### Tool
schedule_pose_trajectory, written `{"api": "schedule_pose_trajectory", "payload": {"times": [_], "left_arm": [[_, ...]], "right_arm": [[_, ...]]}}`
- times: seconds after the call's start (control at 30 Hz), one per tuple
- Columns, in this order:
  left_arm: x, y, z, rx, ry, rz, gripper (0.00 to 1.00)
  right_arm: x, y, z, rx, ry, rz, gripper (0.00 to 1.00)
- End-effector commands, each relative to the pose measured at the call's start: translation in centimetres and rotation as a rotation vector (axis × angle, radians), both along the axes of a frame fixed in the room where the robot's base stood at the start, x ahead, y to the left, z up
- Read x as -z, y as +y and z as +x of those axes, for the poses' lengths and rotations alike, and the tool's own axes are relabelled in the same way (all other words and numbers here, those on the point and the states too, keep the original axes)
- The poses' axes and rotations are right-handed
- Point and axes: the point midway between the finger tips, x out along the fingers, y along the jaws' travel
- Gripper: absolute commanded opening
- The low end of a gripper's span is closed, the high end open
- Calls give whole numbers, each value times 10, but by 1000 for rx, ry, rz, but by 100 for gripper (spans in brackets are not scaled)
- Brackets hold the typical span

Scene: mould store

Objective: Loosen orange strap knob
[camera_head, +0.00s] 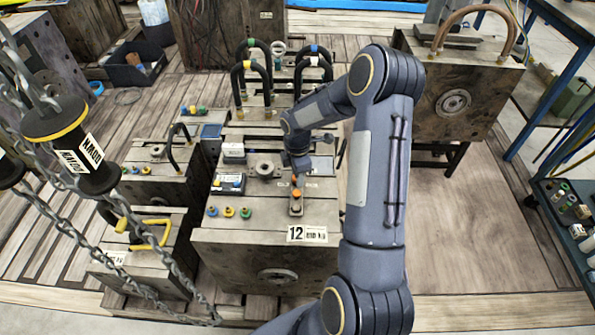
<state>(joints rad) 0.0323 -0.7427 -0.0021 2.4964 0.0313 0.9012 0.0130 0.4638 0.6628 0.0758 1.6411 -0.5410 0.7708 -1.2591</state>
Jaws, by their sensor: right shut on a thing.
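The orange strap knob (297,193) sits on a small metal strap (296,208) on top of the mould block marked 12 (235,237), near the middle of the view. My right arm comes in from the bottom and bends over the block. My right gripper (296,178) points down at the knob and is shut on it; the fingertips are small and partly hidden by my wrist. My left gripper is not in view.
Blue, yellow and green knobs (228,212) line the block's left side. Black hoop handles (251,72) rise behind. Chains with a black-and-yellow pendant (62,125) hang at the left. Another mould block (465,95) stands at the right. Wooden floor at the lower right is clear.

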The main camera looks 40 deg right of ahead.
Motion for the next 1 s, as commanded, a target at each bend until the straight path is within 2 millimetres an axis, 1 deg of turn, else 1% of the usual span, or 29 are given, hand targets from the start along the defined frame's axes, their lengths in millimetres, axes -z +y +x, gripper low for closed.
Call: {"api": "schedule_pose_trajectory", "payload": {"times": [0.03,0.6,0.8,1.0], "left_arm": [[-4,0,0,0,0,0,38],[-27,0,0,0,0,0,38],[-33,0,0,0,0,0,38],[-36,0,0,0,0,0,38]], "right_arm": [[-3,0,1,-44,-2,0,6],[-2,0,1,-555,-3,0,6],[-2,0,1,-678,-3,-1,6],[-1,0,1,-752,-3,-2,6]]}}
